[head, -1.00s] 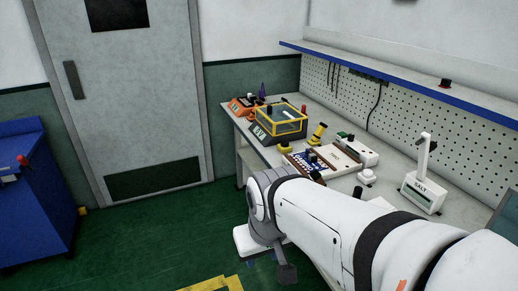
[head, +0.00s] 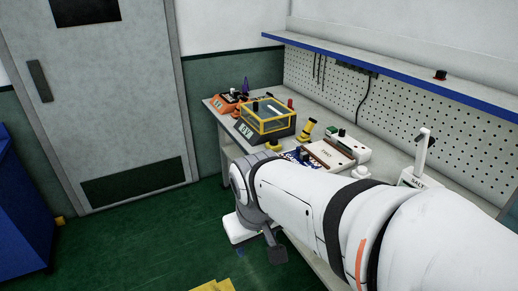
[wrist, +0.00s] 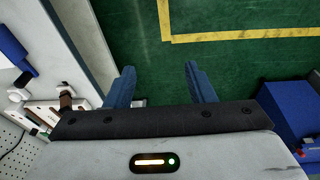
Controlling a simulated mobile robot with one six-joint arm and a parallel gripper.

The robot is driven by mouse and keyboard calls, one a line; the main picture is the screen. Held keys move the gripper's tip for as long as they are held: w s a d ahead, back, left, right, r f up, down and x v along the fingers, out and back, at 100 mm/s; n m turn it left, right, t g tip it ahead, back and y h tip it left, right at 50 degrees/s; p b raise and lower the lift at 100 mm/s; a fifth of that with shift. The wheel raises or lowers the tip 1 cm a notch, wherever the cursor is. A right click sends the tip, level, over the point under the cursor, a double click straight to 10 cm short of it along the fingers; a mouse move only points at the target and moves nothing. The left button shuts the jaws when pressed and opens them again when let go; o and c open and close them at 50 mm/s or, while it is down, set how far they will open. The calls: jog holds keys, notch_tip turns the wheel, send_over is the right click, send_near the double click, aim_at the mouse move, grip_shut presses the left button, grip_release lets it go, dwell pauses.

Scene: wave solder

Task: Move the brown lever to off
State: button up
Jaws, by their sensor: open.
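My gripper (wrist: 161,86) shows two blue fingers spread apart in the wrist view, with only green floor between them. In the head view my arm hangs in front of the bench, and my fingertips are mostly hidden. A white device with brown parts (wrist: 66,98) lies at the left of the wrist view, apart from my fingers and partly cut off by my wrist. In the head view, a pale panel with a brown edge (head: 327,154) lies on the bench behind my arm. I cannot clearly make out the brown lever or its position.
A shelf (head: 400,70) runs above the pegboard. A blue cabinet (head: 22,215) stands left. Green floor is open between.

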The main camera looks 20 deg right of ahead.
jog(key=w+d+f+n+h+b, duration=0.2)
jog(key=w+d+f+n+h, duration=0.3)
jog(key=w+d, duration=0.3)
jog(key=w+d+f+n+g+h+b, duration=0.1)
jog(key=w+d+f+n+h+b, duration=0.2)
jog(key=w+d, duration=0.6)
jog(key=w+d+f+n+h+b, duration=0.3)
jog(key=w+d+f+n+h, duration=0.4)
jog(key=w+d+n+h, duration=0.2)
jog(key=shift+d+f+n, duration=0.2)
jog(key=shift+d+n, duration=0.2)
jog(key=shift+d, duration=0.6)
jog(key=shift+w+d+f+n, duration=0.1)
jog(key=shift+w+f+n, duration=0.2)
jog(key=shift+w, duration=0.15)
jog(key=shift+w+d+r, duration=0.1)
jog(key=shift+w+d, duration=0.05)
jog(key=shift+d, duration=1.8)
jog(key=shift+w+d, duration=0.1)
jog(key=shift+d, duration=1.85)
jog(key=shift+c, duration=0.3)
grip_shut()
